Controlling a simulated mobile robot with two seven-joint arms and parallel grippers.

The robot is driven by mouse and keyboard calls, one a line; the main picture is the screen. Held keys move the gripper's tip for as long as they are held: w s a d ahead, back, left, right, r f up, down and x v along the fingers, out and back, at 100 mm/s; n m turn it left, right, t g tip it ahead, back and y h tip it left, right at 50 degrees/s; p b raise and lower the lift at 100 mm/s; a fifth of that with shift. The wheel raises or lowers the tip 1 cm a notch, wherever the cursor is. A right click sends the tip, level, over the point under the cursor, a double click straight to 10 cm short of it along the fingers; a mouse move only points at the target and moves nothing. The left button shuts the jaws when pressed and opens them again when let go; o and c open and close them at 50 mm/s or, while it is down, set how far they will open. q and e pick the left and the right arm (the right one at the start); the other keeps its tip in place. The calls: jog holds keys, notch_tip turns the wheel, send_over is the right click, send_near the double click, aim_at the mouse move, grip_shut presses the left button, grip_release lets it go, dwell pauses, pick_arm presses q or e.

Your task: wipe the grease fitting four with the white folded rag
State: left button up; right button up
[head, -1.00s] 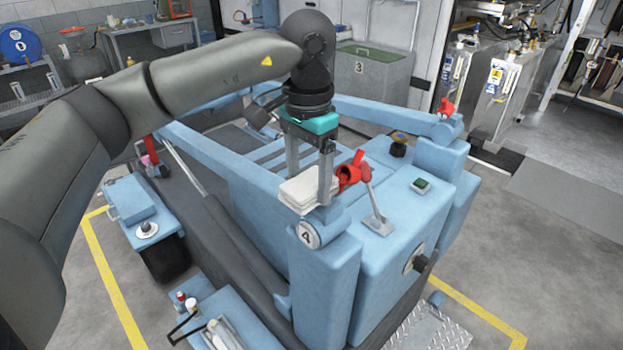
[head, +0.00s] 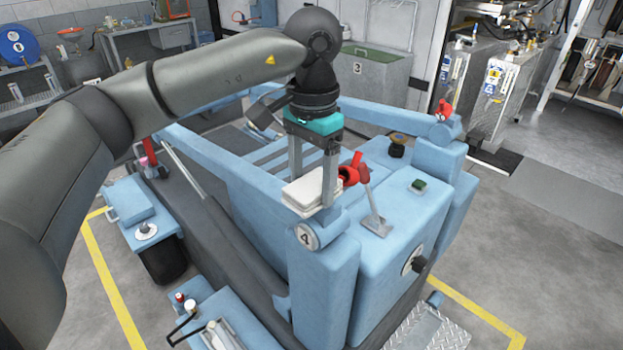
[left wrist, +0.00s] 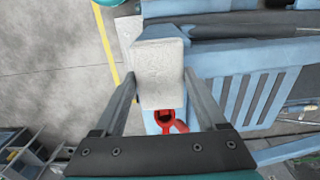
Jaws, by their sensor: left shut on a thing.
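My left gripper (head: 312,190) points down and is shut on the white folded rag (head: 303,196). The rag lies at the top of the blue arm joint marked 4 (head: 307,236), touching it or just above it; I cannot tell which. The grease fitting four itself does not show; the rag and fingers cover that spot. A red cap (head: 352,172) sits open just right of the fingers. In the left wrist view the rag (left wrist: 160,65) is between the two fingers, with the red cap (left wrist: 166,119) close below it. My right gripper is not in view.
A grey lever (head: 375,215), a green button (head: 418,186) and a dark knob (head: 398,145) stand on the blue machine top right of the gripper. Another red cap (head: 445,108) is on the far arm joint. A bin marked 3 (head: 370,75) stands behind.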

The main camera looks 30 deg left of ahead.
pick_arm(q)
jog(key=shift+r+p, duration=1.8)
jog(key=shift+r, duration=1.4)
jog(key=shift+f, duration=0.1)
